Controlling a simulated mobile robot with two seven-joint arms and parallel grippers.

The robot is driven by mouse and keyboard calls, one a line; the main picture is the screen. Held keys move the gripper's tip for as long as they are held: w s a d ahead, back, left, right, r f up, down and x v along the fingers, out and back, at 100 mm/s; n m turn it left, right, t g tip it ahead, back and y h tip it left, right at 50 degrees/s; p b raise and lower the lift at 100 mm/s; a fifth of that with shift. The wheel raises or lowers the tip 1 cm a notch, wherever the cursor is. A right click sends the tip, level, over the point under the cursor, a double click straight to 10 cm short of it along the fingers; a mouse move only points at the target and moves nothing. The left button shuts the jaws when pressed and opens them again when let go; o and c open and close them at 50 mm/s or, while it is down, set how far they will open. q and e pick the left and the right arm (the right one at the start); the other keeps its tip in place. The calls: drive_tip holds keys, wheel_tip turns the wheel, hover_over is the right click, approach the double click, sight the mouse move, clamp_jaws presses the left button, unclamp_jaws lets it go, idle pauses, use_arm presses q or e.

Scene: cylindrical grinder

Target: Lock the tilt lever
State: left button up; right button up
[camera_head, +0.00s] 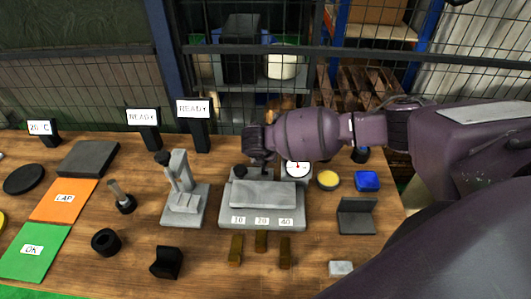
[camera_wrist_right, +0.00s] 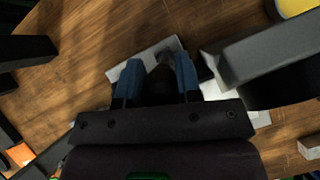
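The grey tilting fixture (camera_head: 263,216) stands mid-table, with a flat top plate (camera_head: 264,194) and tags 10, 20 and 40 along its front. A small black knob (camera_head: 240,172) shows at its back left; it may be the tilt lever's knob. My right gripper (camera_head: 257,164) points down at the fixture's back edge, close right of that knob. In the right wrist view its blue fingertips (camera_wrist_right: 160,75) stand apart, with a dark rounded part between them over a light grey plate. I cannot tell whether they press on it. My left gripper is not in view.
A white dial (camera_head: 298,168), a yellow-topped pot (camera_head: 328,180) and a blue block (camera_head: 367,181) stand right of my gripper. A grey stand (camera_head: 184,200) is left of the fixture. Brass blocks (camera_head: 261,242) lie in front. READY signs (camera_head: 194,125) stand behind.

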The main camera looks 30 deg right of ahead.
drive_tip(key=o, duration=0.4)
drive_tip(key=shift+c, duration=0.2)
drive_tip(key=v, duration=1.1)
